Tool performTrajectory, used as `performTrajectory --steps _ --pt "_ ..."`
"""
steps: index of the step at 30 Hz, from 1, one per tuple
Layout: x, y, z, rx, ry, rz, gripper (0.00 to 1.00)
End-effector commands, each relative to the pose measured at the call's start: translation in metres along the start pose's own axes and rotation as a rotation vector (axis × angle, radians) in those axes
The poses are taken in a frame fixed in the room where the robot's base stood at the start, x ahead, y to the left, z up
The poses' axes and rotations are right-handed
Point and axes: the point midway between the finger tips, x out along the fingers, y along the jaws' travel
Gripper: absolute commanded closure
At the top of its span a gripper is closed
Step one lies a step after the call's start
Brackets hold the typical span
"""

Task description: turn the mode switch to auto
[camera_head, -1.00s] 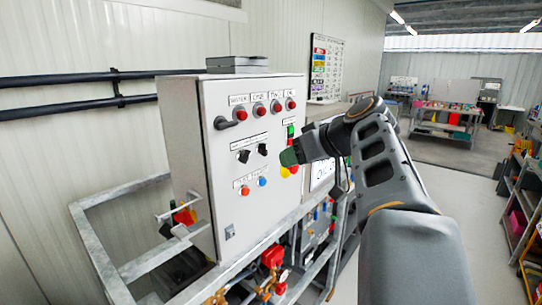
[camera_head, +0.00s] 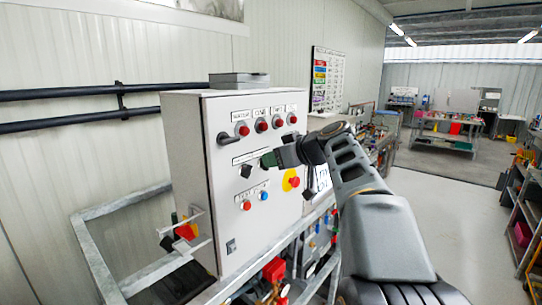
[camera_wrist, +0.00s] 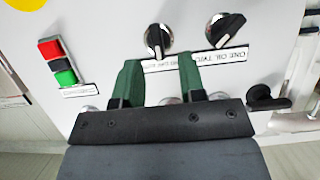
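Two black rotary switches sit side by side on the grey control cabinet. In the wrist view, which shows the panel upside down, one switch (camera_wrist: 158,40) is just beyond my fingertips, in line with the gap between them. The other switch (camera_wrist: 225,30) is to its right. My gripper (camera_wrist: 160,64) is open, its two green fingers apart with nothing between them. In the head view my gripper (camera_head: 268,159) covers the right switch, while the left switch (camera_head: 246,171) shows. I cannot tell from the blurred labels which is the mode switch, or whether the fingers touch the panel.
Red lamps (camera_head: 262,126) line the cabinet's (camera_head: 222,210) upper face, with a black handle (camera_head: 225,137) beside them. A red emergency stop on a yellow disc (camera_head: 286,184) is below right of my gripper. A red-green button block (camera_wrist: 57,62) is left in the wrist view.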

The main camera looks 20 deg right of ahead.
Motion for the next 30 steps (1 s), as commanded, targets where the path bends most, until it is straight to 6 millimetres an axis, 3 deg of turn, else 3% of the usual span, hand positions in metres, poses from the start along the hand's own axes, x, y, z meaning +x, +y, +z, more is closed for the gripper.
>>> performTrajectory --steps 6,17,28,30 --pt "0.015 0.0 0.0 0.001 -0.001 -0.001 0.63" --pt "0.018 0.0 0.0 0.0 0.0 0.001 0.63" --pt "0.018 0.0 0.0 0.0 0.0 0.0 0.98" --pt "0.018 0.0 0.0 0.0 0.0 0.0 1.0"
